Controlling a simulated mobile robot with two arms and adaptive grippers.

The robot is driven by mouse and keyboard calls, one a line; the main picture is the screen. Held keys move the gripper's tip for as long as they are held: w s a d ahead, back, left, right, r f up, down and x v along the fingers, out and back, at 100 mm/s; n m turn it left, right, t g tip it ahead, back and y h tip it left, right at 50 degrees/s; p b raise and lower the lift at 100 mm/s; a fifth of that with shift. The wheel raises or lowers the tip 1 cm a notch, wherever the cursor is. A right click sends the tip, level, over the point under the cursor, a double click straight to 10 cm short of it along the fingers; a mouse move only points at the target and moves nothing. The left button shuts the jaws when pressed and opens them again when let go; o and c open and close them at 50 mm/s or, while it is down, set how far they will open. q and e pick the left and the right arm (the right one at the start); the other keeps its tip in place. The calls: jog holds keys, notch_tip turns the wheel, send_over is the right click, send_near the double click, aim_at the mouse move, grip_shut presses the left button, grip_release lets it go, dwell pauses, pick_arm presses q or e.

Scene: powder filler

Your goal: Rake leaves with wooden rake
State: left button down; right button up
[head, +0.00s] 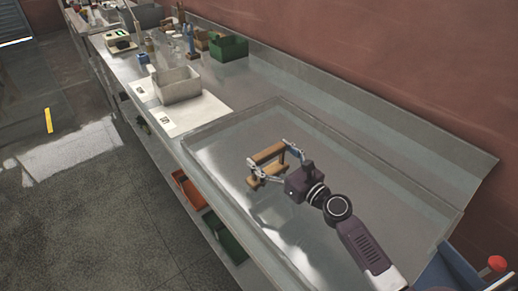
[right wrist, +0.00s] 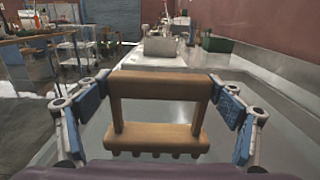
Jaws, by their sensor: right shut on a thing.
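The wooden rake (head: 268,154) is a small frame with two bars joined by posts. It also shows in the right wrist view (right wrist: 160,84), with a row of short teeth under its lower bar. My right gripper (head: 272,160) is shut on it, one blue-padded finger at each end of the upper bar. The rake is over the large metal tray (head: 214,124); I cannot tell whether its teeth touch the tray floor. No leaves can be made out. My left gripper is not in view.
Beyond the tray on the metal bench are a grey box (head: 179,86) on a white board (head: 213,112), a green crate (head: 230,48) and small bottles. A red-brown wall (head: 400,60) runs behind the bench. The tray floor around the rake looks clear.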

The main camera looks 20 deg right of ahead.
jog(key=w+d+b+v, duration=0.1)
jog(key=d+b+v, duration=0.25)
jog(key=v, duration=1.75)
jog(key=w+d+b+v, duration=0.15)
jog(key=d+v, duration=0.25)
jog(key=v, duration=1.8)
notch_tip(320, 180, up, 6)
jog(key=p, duration=0.8)
jog(key=shift+w+a+r+p, duration=0.2)
jog(key=shift+w+a+p, duration=0.05)
jog(key=shift+w+p, duration=0.05)
